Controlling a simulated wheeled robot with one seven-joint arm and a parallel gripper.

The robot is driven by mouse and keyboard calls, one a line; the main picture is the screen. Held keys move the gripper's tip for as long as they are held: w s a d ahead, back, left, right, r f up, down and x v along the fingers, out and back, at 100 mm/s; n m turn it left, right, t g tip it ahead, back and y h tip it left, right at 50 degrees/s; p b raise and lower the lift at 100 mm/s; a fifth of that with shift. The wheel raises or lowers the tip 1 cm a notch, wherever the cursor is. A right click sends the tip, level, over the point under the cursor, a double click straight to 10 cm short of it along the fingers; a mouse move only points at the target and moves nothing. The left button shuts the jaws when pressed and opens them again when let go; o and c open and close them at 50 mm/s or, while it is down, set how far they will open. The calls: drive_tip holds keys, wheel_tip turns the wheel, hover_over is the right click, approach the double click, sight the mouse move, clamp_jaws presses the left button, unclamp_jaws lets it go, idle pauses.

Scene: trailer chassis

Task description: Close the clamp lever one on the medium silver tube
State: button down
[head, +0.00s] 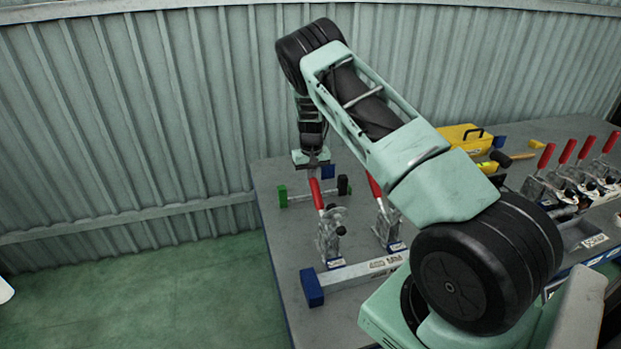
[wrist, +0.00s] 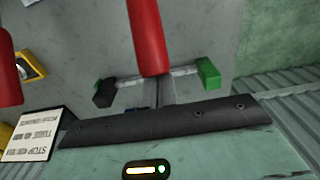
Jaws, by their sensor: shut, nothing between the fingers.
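A silver tube (head: 350,273) with a blue end cap lies along the near side of the table. Two metal clamps with red levers stand at it. The left clamp's red lever (head: 316,193) is raised and tilted; it also shows in the wrist view (wrist: 148,38). The second red lever (head: 376,190) is raised to its right and shows at the left edge of the wrist view (wrist: 8,68). My gripper (head: 314,167) points down at the top end of the left lever, shut and empty. Its narrow fingers are partly hidden; whether they touch the lever I cannot tell.
A smaller tube with a green end block (head: 282,196) and a black one lies behind the left lever. Several more red-levered clamps (head: 565,165) and a yellow case (head: 462,138) stand at the right. The table's left edge is close to the clamps.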

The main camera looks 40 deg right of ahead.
sight(314, 179)
drive_tip(key=shift+s+a+r+p, duration=0.15)
drive_tip(key=shift+s+a+p, duration=0.05)
drive_tip(key=shift+s, duration=0.2)
drive_tip(key=shift+s+a+r+p, duration=0.15)
drive_tip(key=shift+s+p, duration=0.05)
drive_tip(key=shift+s, duration=0.15)
drive_tip(key=shift+s+a+r+p, duration=0.3)
drive_tip(key=shift+s+r+p, duration=0.25)
drive_tip(key=shift+r, duration=0.35)
drive_tip(key=shift+s+r, duration=0.15)
drive_tip(key=shift+s+a+r+p, duration=0.3)
drive_tip(key=shift+s+r, duration=0.1)
drive_tip(key=shift+s, duration=0.15)
drive_tip(key=shift+s+a+r+p, duration=0.25)
drive_tip(key=shift+s+r, duration=0.15)
drive_tip(key=shift+s, duration=0.1)
drive_tip(key=shift+s+a+r, duration=0.1)
drive_tip(key=shift+s, duration=0.2)
